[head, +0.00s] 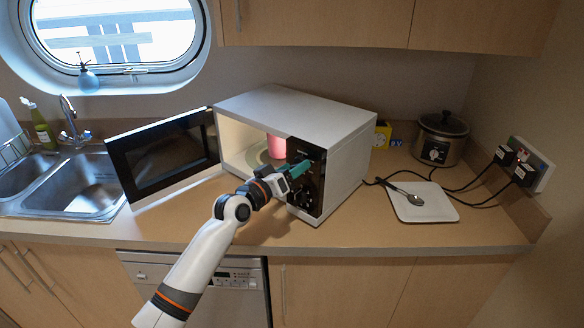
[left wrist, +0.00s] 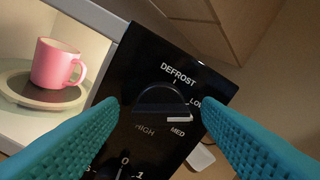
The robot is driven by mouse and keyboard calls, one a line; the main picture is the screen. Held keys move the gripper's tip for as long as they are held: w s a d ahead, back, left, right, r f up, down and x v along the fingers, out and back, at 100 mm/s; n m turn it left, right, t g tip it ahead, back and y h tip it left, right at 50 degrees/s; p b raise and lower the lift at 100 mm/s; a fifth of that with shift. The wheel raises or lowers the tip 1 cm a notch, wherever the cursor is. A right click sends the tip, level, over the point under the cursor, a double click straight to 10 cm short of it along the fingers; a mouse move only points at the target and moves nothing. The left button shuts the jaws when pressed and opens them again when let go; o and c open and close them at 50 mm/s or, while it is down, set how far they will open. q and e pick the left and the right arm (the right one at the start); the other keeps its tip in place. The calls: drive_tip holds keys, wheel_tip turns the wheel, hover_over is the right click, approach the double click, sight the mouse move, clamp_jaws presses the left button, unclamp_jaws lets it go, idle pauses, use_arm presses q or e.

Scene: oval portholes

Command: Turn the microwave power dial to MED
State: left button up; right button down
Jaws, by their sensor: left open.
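The white microwave (head: 300,103) stands on the counter with its black control panel (head: 305,195) facing me. In the left wrist view the black power dial (left wrist: 160,100) sits among the labels DEFROST, LOW, MED (left wrist: 178,132) and HIGH. A white mark (left wrist: 178,119) shows at the right end of its grip bar, between LOW and MED and close to MED. My left gripper (head: 300,170) is open at the upper panel; its teal fingers lie on either side of the dial in the wrist view. I cannot tell whether they touch it. My right gripper is not in view.
The microwave door (head: 163,158) stands open to the left. A pink mug (left wrist: 55,63) is on the turntable (left wrist: 40,93) inside. A numbered scale (left wrist: 125,160) shows lower on the panel. A white board with a spoon (head: 425,212) and a slow cooker (head: 441,140) stand right.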

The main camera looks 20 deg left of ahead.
use_arm(q)
drive_tip(key=shift+w, duration=0.1)
drive_tip(key=c, duration=1)
drive_tip(key=shift+f+m, duration=0.1)
drive_tip(key=shift+m, duration=0.2)
drive_tip(key=shift+d+m+b, duration=0.1)
drive_tip(key=shift+m+b, duration=1.2)
drive_tip(key=shift+m, duration=4.2)
